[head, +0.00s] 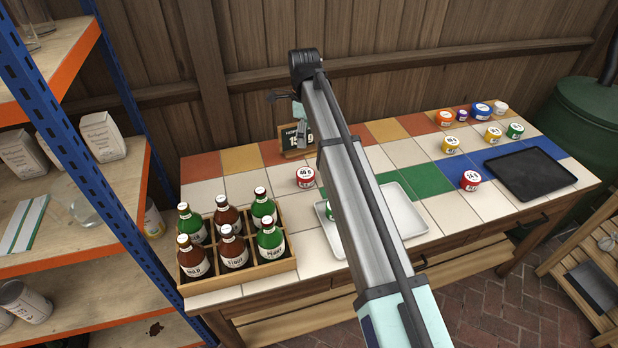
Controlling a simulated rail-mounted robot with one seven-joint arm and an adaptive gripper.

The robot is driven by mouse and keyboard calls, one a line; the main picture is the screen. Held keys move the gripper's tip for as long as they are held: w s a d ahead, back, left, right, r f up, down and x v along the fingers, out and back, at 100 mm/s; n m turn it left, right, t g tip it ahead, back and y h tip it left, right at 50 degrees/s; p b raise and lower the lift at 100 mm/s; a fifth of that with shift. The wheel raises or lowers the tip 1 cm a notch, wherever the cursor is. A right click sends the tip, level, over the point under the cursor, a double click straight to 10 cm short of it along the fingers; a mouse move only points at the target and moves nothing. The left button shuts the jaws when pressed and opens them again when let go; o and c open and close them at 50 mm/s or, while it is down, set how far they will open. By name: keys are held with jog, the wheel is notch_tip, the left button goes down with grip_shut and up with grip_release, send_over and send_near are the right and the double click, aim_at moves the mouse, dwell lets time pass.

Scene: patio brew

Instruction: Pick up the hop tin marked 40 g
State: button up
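A red tin (305,178) with a white label that seems to read 40 g stands on the tiled table, left of my arm and behind the white tray. My gripper (302,141) hangs from the arm's end, above and behind this tin in the picture, in front of the small dark sign. It looks apart from the tin. The gripper is small and seen from the side, so its fingers cannot be made out clearly. Another red tin (470,180) stands at the right by the black tray; its label seems to read 24 g.
A white tray (408,213) holds a green tin (328,211), partly hidden by my arm. A wooden crate (240,283) of bottles stands front left. The dark sign (290,138) stands behind. Several tins and a black tray (530,174) are at right. A shelf rack (75,130) stands left.

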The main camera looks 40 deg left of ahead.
aim_at(306, 173)
notch_tip(306, 173, down, 12)
jog(key=shift+p, duration=1.2)
jog(key=shift+s+d+f+p, duration=0.1)
jog(key=shift+f+p, duration=0.35)
jog(key=shift+f, duration=0.9)
jog(key=shift+d+f+p, duration=0.1)
jog(key=shift+f+p, duration=0.35)
jog(key=shift+f, duration=0.85)
jog(key=c, duration=1.2)
